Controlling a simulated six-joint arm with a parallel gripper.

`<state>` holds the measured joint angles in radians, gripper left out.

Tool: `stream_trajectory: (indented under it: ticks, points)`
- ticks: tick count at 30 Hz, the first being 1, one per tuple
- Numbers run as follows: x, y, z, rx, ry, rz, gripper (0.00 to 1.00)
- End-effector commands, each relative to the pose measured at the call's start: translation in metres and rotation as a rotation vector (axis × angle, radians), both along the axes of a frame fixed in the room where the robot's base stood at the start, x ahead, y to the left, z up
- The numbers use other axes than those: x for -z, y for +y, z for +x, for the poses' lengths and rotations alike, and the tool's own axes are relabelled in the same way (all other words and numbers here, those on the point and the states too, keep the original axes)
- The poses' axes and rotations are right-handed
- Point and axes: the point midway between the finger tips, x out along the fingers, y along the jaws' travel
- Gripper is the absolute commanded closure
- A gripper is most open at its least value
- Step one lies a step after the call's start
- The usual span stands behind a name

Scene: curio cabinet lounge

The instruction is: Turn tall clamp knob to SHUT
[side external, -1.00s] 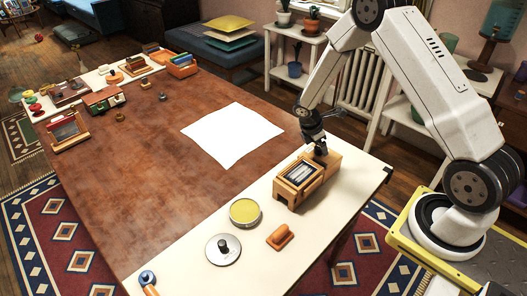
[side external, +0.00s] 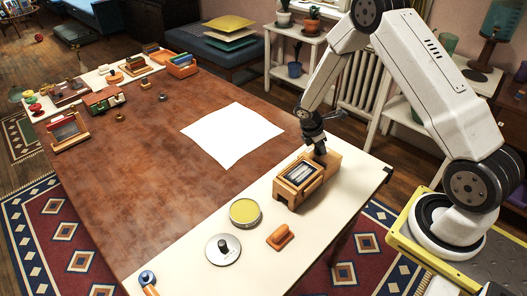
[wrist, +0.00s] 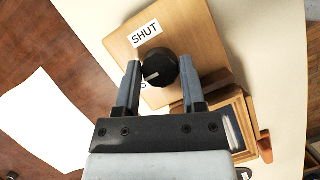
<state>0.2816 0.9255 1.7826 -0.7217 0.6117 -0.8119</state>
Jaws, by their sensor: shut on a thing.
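The clamp knob (wrist: 159,70) is round and black with a white pointer line. In the wrist view it sits on a wooden block (wrist: 183,34), and its line points toward the lower left, away from the white SHUT label (wrist: 145,33). A second label (wrist: 143,85) is mostly hidden by my left finger. My gripper (wrist: 160,62) is shut on the knob, one finger on each side. In the side view my gripper (side external: 320,150) comes down on the back of the wooden clamp unit (side external: 333,160) and hides the knob.
A wooden frame with a grey ribbed panel (side external: 300,171) forms the unit's front. On the cream strip stand a yellow-topped round tin (side external: 245,212), a metal disc with a black knob (side external: 223,249) and an orange-handled block (side external: 280,237). White paper (side external: 230,135) lies on the brown table.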

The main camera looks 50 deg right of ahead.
Motion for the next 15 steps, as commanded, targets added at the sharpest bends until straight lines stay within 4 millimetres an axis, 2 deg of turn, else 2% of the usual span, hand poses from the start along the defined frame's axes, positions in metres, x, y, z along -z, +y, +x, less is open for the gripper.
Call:
stream_trajectory:
  ticks: [8,15]
  points:
    - [0.0000,-0.0001,0.0008,0.096,-0.001,0.000,1.00]
    - [-0.0001,-0.0005,0.0014,0.266,-0.001,0.000,1.00]
